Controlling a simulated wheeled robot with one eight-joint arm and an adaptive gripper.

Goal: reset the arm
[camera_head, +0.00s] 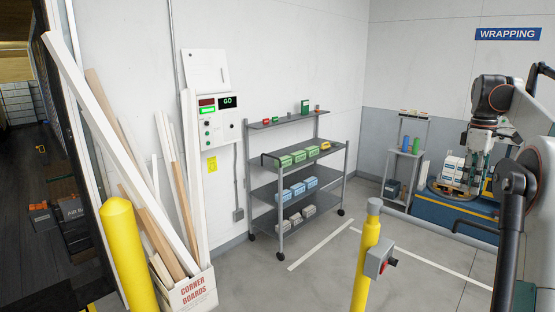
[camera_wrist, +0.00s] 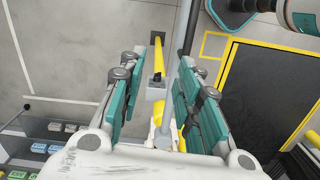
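My gripper (camera_wrist: 171,62) shows in the wrist view with its two teal-padded fingers apart. Nothing is held between them; the yellow post (camera_wrist: 160,55) and its small grey box (camera_wrist: 156,88) appear in the gap, beyond the fingers. The fingers are small there and partly lost against the background.
A yellow post (camera_head: 366,255) with a grey switch box (camera_head: 378,258) stands in front. A wheeled shelf cart (camera_head: 283,190) with green, blue and grey boxes stands by the wall. Leaning boards, a yellow bollard (camera_head: 127,255) and the dock opening are left. Floor beside the cart is clear.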

